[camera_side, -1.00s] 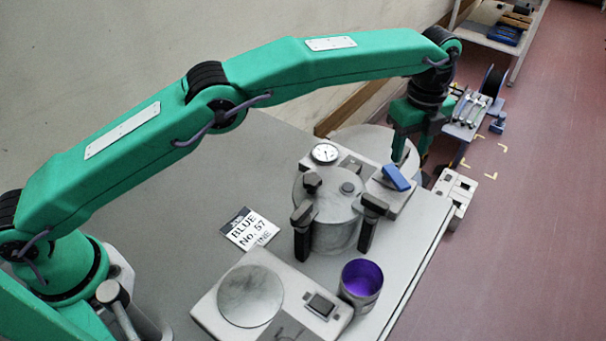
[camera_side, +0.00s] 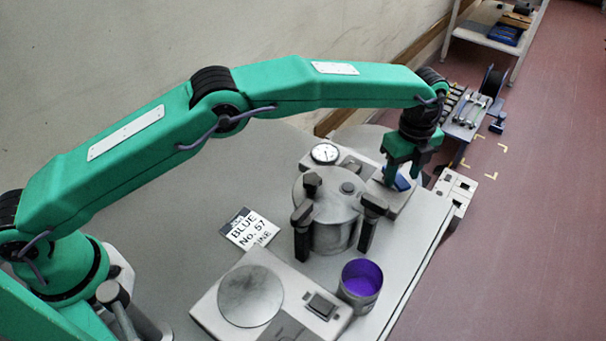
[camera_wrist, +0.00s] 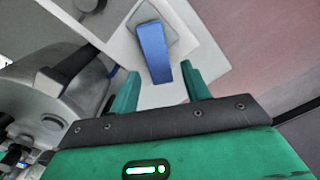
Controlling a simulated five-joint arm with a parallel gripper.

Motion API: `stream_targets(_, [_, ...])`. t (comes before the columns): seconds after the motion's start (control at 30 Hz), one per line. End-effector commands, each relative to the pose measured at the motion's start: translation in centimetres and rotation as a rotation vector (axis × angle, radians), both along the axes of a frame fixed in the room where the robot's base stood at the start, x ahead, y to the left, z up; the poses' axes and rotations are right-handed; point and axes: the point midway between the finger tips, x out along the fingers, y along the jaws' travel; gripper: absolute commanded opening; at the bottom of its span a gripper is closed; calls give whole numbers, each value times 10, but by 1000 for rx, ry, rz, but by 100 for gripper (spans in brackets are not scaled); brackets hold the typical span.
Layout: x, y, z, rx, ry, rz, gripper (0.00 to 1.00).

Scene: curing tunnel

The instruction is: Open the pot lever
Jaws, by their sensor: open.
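The blue lever (camera_side: 403,183) sits on a pale block (camera_side: 397,203) beside the grey lidded pot (camera_side: 325,195). In the side view my gripper (camera_side: 403,176) is over the lever and partly hides it. In the wrist view the blue lever (camera_wrist: 152,45) lies on a grey square plate on the pale block. Its near end reaches between the two green fingers of my open gripper (camera_wrist: 160,75), with space on both sides. I cannot tell how high the fingertips are above the block.
A round gauge (camera_side: 325,153) stands behind the pot. Dark clamps (camera_side: 368,222) rise at the pot's side. A purple-lined cup (camera_side: 361,278), a scale (camera_side: 250,295) and a printed card (camera_side: 249,229) are in front. The table's right edge is close to the block.

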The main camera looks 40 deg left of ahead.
Motion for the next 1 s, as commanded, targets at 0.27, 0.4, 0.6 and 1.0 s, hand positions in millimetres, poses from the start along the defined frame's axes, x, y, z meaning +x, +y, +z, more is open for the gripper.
stream_targets(0.27, [0,0,-8,0,0,0,47])
stream_targets(0.4, [0,0,-7,0,0,0,47])
stream_targets(0.6, [0,0,-7,0,0,0,8])
stream_targets(1.0, [2,-1,-7,0,0,41,3])
